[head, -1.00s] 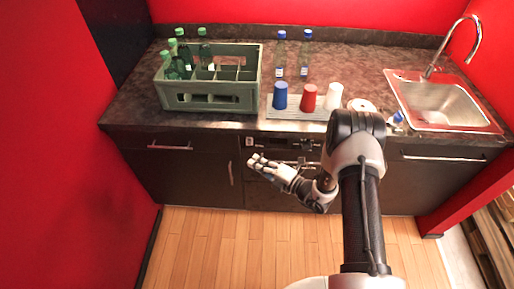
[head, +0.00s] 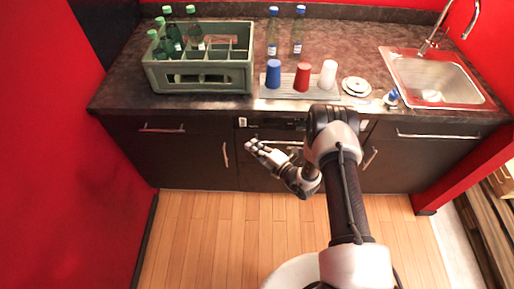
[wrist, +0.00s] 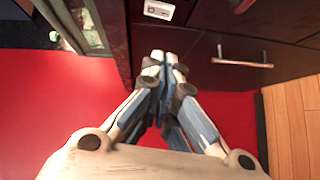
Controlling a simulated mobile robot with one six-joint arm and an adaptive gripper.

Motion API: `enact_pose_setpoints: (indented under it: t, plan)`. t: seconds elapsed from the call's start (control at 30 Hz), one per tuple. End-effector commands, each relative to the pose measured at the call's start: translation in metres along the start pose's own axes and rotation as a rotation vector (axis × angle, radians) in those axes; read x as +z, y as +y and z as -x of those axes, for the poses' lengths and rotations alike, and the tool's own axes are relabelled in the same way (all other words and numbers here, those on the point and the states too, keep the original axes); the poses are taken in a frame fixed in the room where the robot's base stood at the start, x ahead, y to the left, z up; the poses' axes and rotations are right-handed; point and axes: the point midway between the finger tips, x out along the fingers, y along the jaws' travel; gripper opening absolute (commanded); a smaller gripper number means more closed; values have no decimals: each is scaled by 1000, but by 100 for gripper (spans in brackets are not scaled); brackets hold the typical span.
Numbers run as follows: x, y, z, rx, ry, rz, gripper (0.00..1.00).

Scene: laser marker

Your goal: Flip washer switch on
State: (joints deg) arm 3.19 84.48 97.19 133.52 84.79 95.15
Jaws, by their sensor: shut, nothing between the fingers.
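A small light switch plate (head: 242,122) sits on the dark front panel just under the counter edge, left of the washer's control strip (head: 272,123). Whether the switch is on or off is too small to tell. My gripper (head: 251,146) is shut and empty, a little below and right of the plate in the head view, apart from it as far as I can tell. In the wrist view my closed fingertips (wrist: 164,56) point at the dark cabinet front, with a small white plate (wrist: 158,9) beyond them at the top edge.
The counter above holds a green crate (head: 198,82) of bottles, a blue cup (head: 273,73), a red cup (head: 302,77), a white cup (head: 328,74) and a sink (head: 437,78). Cabinet handles (head: 226,154) jut out nearby. Wooden floor (head: 210,225) lies clear in front.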

Motion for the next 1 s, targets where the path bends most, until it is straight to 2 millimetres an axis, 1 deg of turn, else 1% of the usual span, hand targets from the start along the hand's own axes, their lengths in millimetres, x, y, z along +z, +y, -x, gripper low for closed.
enact_pose_setpoints:
  t: [0.03,0.2,0.27,0.4,0.6,1.0]
  plan:
    - [-1,-2,-13,2,4,2,0]
    - [-1,-2,-50,2,3,3,0]
    - [-1,-2,-62,3,4,3,0]
    - [16,-2,-77,3,-1,1,0]
    - [27,-1,-88,1,0,0,0]
    - [29,0,-88,0,-1,-1,0]
